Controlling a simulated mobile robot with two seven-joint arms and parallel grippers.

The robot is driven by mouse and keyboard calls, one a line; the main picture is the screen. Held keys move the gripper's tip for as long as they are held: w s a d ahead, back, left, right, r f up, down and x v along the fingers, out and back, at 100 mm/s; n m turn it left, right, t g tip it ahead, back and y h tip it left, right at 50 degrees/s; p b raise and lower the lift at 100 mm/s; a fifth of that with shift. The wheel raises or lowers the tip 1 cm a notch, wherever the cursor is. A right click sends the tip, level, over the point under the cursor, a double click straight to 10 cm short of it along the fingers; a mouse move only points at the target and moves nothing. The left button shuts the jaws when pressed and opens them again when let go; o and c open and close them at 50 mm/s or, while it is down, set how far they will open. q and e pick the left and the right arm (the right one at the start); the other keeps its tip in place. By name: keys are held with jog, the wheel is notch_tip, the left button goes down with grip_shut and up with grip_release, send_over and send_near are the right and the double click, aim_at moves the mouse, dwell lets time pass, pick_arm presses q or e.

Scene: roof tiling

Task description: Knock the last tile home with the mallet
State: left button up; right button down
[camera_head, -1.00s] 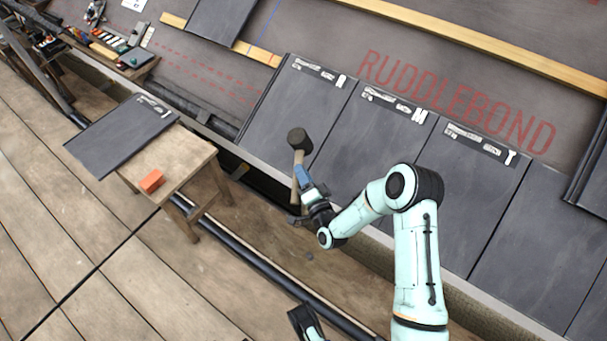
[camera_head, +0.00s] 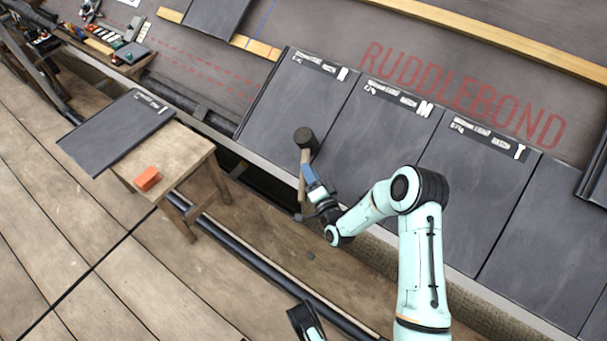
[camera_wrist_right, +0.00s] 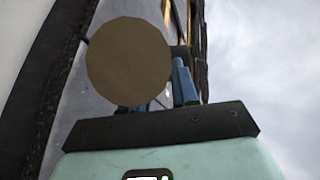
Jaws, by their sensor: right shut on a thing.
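My right gripper (camera_head: 308,172) is shut on the mallet (camera_head: 305,140), at its handle. The mallet's dark head is up, in front of the lower part of the leftmost dark tile (camera_head: 295,100) in the laid row; I cannot tell whether they touch. That tile's label ends in a white letter, and the tiles beside it are marked M (camera_head: 390,140) and T (camera_head: 470,190). In the right wrist view a round brown end of the mallet (camera_wrist_right: 128,62) hides much of the blue fingers (camera_wrist_right: 184,82). My left gripper's fingers are not seen.
A wooden stool (camera_head: 185,165) stands left on the plank deck, bearing a loose dark tile (camera_head: 115,130) and an orange block (camera_head: 147,178). A tool shelf (camera_head: 130,67) is at upper left. Wooden battens (camera_head: 500,35) cross the roof. A dark pipe (camera_head: 245,255) runs along the deck.

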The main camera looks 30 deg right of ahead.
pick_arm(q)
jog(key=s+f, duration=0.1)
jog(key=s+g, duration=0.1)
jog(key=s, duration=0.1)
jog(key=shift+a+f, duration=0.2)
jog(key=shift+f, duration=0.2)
pick_arm(e)
jog(key=shift+w+d+f, duration=0.2)
jog(key=shift+d+f, duration=0.3)
jog(key=shift+f, duration=0.3)
